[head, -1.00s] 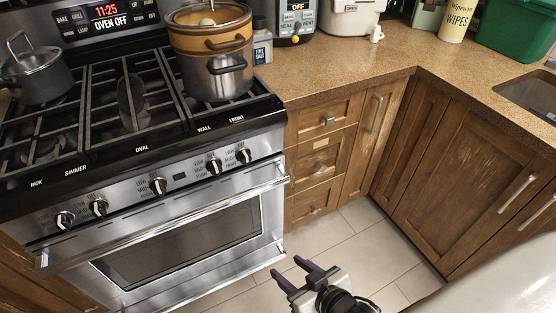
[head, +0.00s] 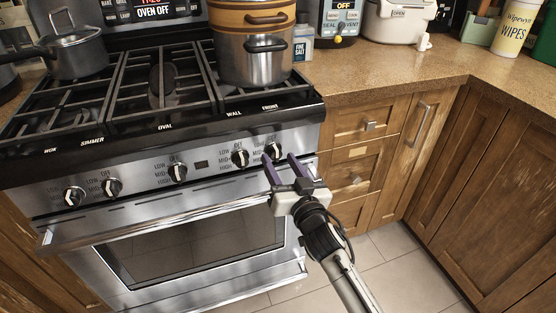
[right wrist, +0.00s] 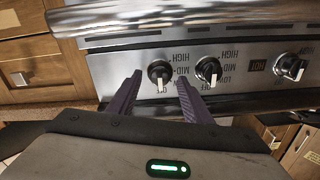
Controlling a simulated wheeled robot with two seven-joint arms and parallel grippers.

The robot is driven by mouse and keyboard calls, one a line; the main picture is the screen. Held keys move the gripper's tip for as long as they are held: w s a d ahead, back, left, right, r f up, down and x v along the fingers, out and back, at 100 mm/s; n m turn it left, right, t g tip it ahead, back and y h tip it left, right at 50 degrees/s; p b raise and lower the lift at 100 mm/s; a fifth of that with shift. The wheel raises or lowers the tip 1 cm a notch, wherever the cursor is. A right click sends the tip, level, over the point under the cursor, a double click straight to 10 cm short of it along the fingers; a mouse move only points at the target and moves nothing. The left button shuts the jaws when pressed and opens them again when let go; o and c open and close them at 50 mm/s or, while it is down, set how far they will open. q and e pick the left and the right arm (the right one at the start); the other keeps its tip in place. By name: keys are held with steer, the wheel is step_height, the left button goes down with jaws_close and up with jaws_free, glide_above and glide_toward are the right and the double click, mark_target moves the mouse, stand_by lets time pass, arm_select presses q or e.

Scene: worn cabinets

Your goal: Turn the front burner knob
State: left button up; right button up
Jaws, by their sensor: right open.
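The front burner knob (head: 273,151) is the rightmost black and silver knob on the stove's steel panel, below the "FRONT" label. My right gripper (head: 281,165) is open just in front of and slightly below it in the head view. In the right wrist view, which looks upside down, the front knob (right wrist: 160,76) shows between the two purple fingers, with a finger on either side. I cannot tell whether the fingers touch it. The gripper holds nothing. My left gripper is out of view.
The wall burner knob (head: 240,158) is close on the left. The oven handle (head: 160,207) runs below the knobs. A stacked pot (head: 254,62) stands on the right burners and a lidded saucepan (head: 72,48) on the left. Wooden drawers (head: 352,166) are at the right.

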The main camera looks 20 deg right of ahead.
steer(key=shift+w, duration=1.1)
steer(key=c, duration=1.1)
steer(key=shift+o, duration=0.2)
